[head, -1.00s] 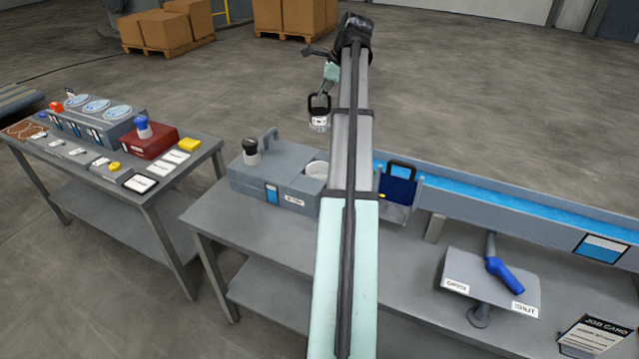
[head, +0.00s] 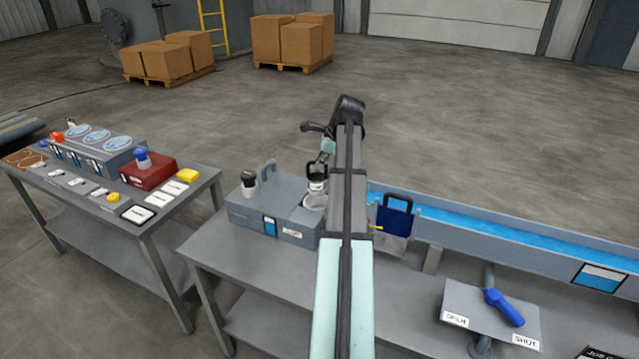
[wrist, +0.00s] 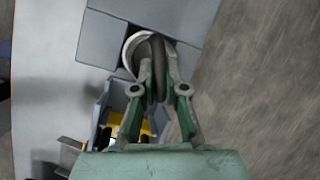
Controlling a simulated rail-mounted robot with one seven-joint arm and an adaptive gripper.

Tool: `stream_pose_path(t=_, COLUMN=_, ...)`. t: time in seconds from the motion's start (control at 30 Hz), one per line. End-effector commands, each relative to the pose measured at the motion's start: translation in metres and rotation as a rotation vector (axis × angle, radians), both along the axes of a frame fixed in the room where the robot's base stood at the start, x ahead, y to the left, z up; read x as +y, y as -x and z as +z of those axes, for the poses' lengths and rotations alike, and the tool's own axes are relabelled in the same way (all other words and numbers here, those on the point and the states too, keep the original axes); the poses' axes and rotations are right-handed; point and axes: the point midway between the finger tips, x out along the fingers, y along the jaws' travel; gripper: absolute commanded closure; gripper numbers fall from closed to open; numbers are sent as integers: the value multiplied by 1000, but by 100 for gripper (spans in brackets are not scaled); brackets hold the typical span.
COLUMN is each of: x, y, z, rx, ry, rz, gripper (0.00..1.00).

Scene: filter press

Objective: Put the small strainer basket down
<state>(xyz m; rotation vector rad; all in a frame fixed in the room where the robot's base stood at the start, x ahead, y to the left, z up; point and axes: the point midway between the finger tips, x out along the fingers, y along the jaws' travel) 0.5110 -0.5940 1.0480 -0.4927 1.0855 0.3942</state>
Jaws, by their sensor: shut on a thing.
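My gripper (head: 322,160) is shut on the dark handle of the small strainer basket (head: 316,184). The basket hangs upright at the white round opening (head: 314,203) on the right part of the grey box (head: 262,212). I cannot tell whether its bottom is above the rim or just inside it. In the wrist view my gripper (wrist: 159,78) has both fingers on the dark handle loop, with a pale round rim (wrist: 132,48) beside and under it. The fingers hide much of the basket.
A black-topped knob (head: 249,184) and a grey handle (head: 267,172) stand on the box. A dark blue panel with a black handle (head: 394,216) stands right of my arm by the blue-lined trough (head: 480,232). A control table (head: 130,235) stands left, across a gap.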

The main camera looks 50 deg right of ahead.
Motion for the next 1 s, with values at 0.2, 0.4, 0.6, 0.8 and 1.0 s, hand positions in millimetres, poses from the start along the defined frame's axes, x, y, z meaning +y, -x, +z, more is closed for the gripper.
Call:
stream_pose_path(t=0.2, x=1, y=0, z=-38, rx=1, ry=-1, rz=0, gripper=100)
stream_pose_path(t=0.4, x=0, y=0, z=-49, rx=0, ry=0, rz=0, gripper=100)
stream_pose_path(t=0.6, x=1, y=0, z=-70, rx=1, ry=-1, rz=1, gripper=100)
stream_pose_path(t=0.8, x=0, y=0, z=-85, rx=0, ry=0, rz=0, gripper=100)
stream_pose_path(t=1.0, x=0, y=0, z=-85, rx=0, ry=0, rz=1, gripper=100)
